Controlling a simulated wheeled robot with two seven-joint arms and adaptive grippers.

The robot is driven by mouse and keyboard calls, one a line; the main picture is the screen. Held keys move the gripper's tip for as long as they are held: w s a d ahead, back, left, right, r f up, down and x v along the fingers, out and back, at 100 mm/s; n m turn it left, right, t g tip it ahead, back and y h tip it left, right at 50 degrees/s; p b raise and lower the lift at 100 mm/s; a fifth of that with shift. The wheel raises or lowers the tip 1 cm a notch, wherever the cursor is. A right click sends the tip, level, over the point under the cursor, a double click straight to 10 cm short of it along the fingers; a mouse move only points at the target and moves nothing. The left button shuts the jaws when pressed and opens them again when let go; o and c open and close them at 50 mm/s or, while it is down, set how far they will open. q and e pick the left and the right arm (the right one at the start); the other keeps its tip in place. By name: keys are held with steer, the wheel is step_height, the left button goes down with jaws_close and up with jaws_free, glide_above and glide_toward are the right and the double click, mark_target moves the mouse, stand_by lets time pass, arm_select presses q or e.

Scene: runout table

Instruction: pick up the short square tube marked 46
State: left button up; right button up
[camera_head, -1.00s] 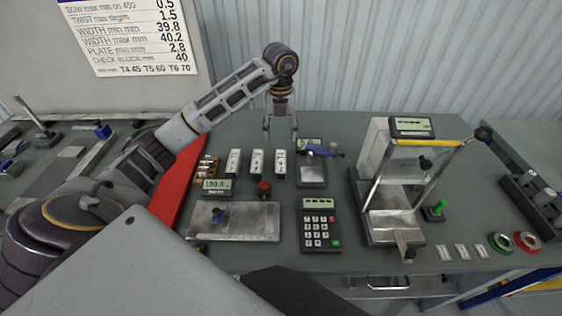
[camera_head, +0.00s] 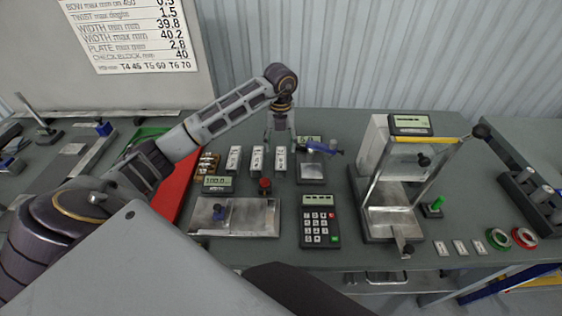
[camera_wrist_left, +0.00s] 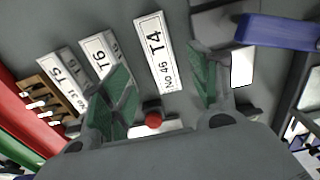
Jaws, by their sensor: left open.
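The square tube marked T4 No 46 (camera_wrist_left: 155,52) is a short pale bar with black print. It lies flat on the table and is the rightmost of three in a row; it also shows in the head view (camera_head: 280,162). My left gripper (camera_head: 280,143) is open and points down over it. In the left wrist view the green-padded fingers of this gripper (camera_wrist_left: 158,68) stand to either side of the tube, with nothing between them held. Whether the fingertips are at tube height I cannot tell. My right gripper is not in view.
Tubes marked T6 (camera_wrist_left: 100,48) and T5 (camera_wrist_left: 63,72) lie close to the left. A device with a blue lever (camera_wrist_left: 278,30) is close on the right.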

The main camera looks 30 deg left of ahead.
mark_target(281, 158)
arm_select(q)
steer(key=shift+f, duration=1.35)
steer(key=shift+s+d+f+p, duration=0.15)
steer(key=shift+f+p, duration=0.15)
steer(key=shift+f, duration=0.5)
steer(key=shift+s+d+f+p, duration=0.15)
steer(key=shift+f+p, duration=0.15)
steer(key=shift+f, duration=0.45)
steer(key=shift+a+f, duration=0.1)
steer(key=shift+f, duration=0.95)
steer(key=shift+c, duration=0.2)
steer(key=c, duration=1.1)
steer(key=shift+c, duration=0.2)
steer(key=shift+w+r, duration=0.1)
steer(key=shift+r, duration=0.1)
